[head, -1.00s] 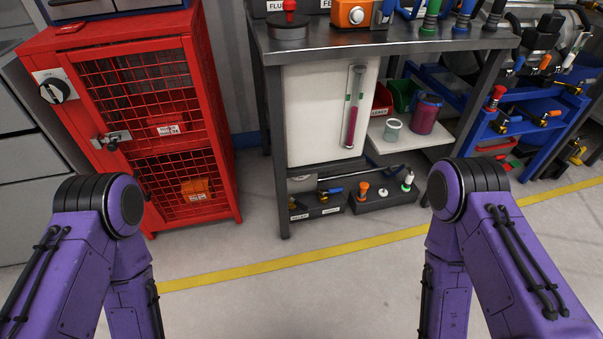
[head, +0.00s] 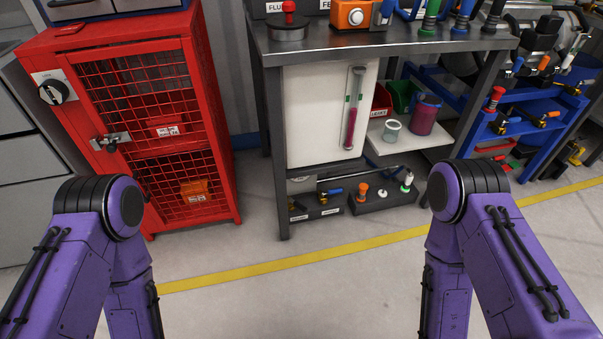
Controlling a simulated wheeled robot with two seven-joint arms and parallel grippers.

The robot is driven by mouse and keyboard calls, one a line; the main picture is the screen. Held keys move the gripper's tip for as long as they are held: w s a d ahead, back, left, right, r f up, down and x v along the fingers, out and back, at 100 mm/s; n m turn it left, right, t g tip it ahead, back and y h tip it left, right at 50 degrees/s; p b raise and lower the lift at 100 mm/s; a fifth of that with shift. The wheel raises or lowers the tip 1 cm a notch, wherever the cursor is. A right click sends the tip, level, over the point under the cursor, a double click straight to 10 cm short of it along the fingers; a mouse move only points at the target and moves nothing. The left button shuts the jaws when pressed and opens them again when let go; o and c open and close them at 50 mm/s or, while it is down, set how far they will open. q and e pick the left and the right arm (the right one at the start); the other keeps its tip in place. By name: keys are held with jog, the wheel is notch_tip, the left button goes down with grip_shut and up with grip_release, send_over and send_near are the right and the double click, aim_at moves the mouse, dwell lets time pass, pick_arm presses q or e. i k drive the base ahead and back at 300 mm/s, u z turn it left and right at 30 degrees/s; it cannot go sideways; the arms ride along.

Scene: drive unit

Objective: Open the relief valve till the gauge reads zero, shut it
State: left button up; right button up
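A clear upright tube (head: 354,112) with pink liquid in its lower part is on a white panel (head: 312,115) under the steel bench; it looks like a level gauge, but no scale reading can be made out. Low on the floor below it, a dark labelled block (head: 318,208) carries a small blue-handled fitting and a horizontal pipe; its label is too small to read surely. Beside it, another dark block (head: 384,200) carries orange, white and green-topped fittings. I cannot tell which fitting is the relief valve. Both my arms are bent at the lower edge, and neither gripper shows.
A red mesh cabinet (head: 70,50) stands at left. The steel bench (head: 400,42) bears several coloured fittings. A white shelf (head: 428,137) holds a glass and a pink jar. A blue rack (head: 560,103) is at right. Floor around the yellow line (head: 275,265) is clear.

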aim_at(299, 205)
jog(key=u, duration=0.25)
jog(key=i, duration=0.95)
jog(key=u, duration=0.05)
